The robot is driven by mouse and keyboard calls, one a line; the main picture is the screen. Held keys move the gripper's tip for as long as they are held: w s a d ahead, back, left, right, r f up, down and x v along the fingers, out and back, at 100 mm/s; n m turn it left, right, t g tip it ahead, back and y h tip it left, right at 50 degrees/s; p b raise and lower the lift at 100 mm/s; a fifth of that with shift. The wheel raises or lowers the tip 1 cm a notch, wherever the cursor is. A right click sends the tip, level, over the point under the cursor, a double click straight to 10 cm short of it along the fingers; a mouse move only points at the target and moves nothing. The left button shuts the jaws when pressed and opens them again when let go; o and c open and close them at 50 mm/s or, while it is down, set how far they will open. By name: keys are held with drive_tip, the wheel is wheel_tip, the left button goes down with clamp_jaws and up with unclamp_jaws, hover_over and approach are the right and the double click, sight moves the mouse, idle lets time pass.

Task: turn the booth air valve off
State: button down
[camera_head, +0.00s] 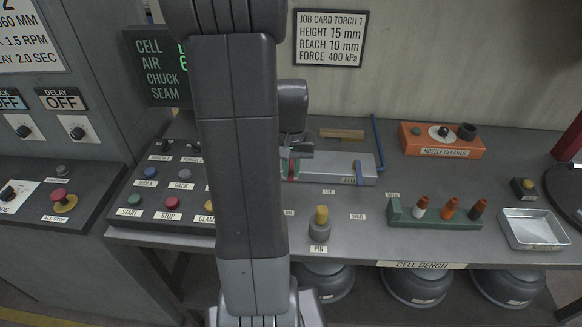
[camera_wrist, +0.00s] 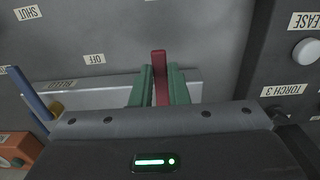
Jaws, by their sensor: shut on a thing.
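A red lever handle (camera_wrist: 159,72) stands between the two green finger pads of my gripper (camera_wrist: 161,80) in the wrist view. The pads are shut on it from both sides. In the head view my gripper (camera_head: 291,168) is partly hidden behind my own arm, at the left end of a long pale grey block (camera_head: 335,169) on the bench. The lever's pivot and the nearby valve body are mostly hidden. An OFF label (camera_wrist: 98,59) lies on the bench to the left of the lever in the wrist view.
A yellow-topped pin (camera_head: 320,225) stands in front. A green rack (camera_head: 436,216), orange nozzle cleaner (camera_head: 442,140) and metal tray (camera_head: 533,229) are rightward. A button panel (camera_head: 152,195) is left.

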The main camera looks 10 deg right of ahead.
drive_tip(key=shift+d, duration=0.15)
drive_tip(key=d+n, duration=0.1)
drive_tip(key=n, duration=0.1)
drive_tip(key=d+n, duration=0.1)
drive_tip(key=shift+s+n, duration=0.1)
drive_tip(key=shift+n, duration=0.3)
drive_tip(key=d+n, duration=0.2)
drive_tip(key=n, duration=0.1)
drive_tip(key=shift+w+n+b, duration=0.25)
drive_tip(key=shift+n+b, duration=0.05)
drive_tip(key=shift+b, duration=0.05)
drive_tip(key=d+n, duration=0.1)
drive_tip(key=w+n, duration=0.1)
drive_tip(key=n, duration=0.1)
drive_tip(key=shift+d+n, duration=0.3)
drive_tip(key=shift+d, duration=0.1)
drive_tip(key=shift+w+d+n, duration=0.3)
drive_tip(key=shift+w+n, duration=0.05)
drive_tip(key=shift+n, duration=0.4)
drive_tip(key=shift+w+d+n, duration=0.3)
drive_tip(key=shift+n, duration=0.45)
drive_tip(key=shift+r, duration=0.1)
drive_tip(key=c, duration=1.4)
unclamp_jaws()
